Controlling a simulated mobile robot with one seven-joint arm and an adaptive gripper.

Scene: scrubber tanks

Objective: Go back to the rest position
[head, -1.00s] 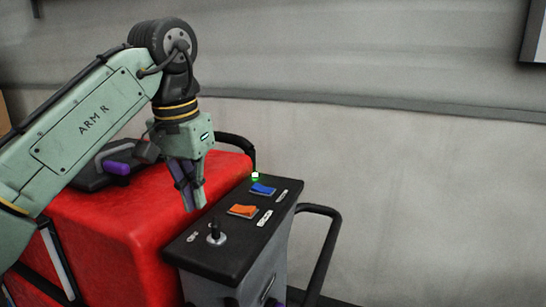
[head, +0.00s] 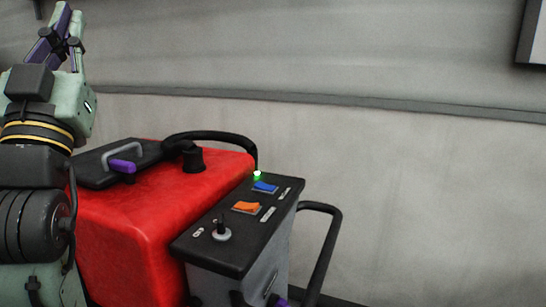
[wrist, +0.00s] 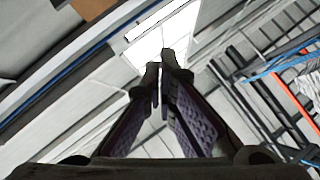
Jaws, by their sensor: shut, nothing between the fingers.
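My gripper (head: 70,14) is at the upper left of the head view, pointing up, well clear of the machine. In the wrist view its two dark fingers with purple pads (wrist: 159,75) come together at the tips, with nothing between them. Behind them the wrist view shows the ceiling and a bright light panel (wrist: 165,35).
A red scrubber tank (head: 130,225) stands right of my arm, with a black lid (head: 105,168) and purple latch (head: 122,166). Its black control panel (head: 215,250) has a blue switch (head: 265,188), an orange switch (head: 247,207), a key-like knob (head: 221,231) and a lit green lamp (head: 257,175).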

